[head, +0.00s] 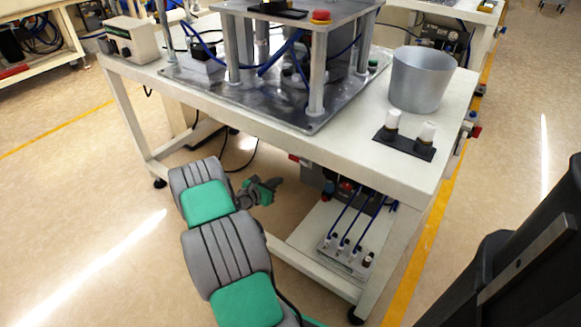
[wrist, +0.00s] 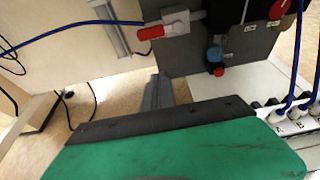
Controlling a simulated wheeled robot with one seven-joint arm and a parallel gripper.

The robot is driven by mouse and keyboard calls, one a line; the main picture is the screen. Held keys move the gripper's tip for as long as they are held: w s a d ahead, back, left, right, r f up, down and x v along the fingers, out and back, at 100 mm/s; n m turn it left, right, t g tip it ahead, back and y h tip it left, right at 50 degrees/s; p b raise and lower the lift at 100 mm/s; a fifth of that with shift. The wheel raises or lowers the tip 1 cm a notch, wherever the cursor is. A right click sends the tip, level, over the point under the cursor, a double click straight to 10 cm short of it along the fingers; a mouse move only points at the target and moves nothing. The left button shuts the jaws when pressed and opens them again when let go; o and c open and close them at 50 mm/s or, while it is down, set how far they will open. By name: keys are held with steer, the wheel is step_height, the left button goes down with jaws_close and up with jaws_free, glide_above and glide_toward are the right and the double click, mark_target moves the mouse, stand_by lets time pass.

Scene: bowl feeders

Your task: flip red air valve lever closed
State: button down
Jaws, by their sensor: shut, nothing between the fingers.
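The red valve lever (wrist: 150,33) shows near the top of the wrist view, on a light grey valve body (wrist: 177,21). It points left, roughly in line with the blue hose (wrist: 75,42) and the valve's pipe. In the head view a small red part under the table (head: 293,157) looks like the same lever. My gripper (head: 268,189) is low beside the table's near side, left of that part. Its grey fingers (wrist: 157,92) are shut and empty, apart from the lever and below it in the wrist view.
A grey panel (wrist: 240,45) carries a blue-and-red regulator (wrist: 216,60) and a red knob (wrist: 283,10). A lower shelf (head: 318,226) holds fittings with blue hoses. The table's legs and frame (head: 300,250) stand close to my arm. The floor to the left is clear.

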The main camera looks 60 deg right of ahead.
mark_target(298, 160)
steer(key=b+x, duration=0.4)
steer(key=x, duration=0.6)
step_height(298, 160, up, 4)
steer(key=shift+w+r, duration=0.1)
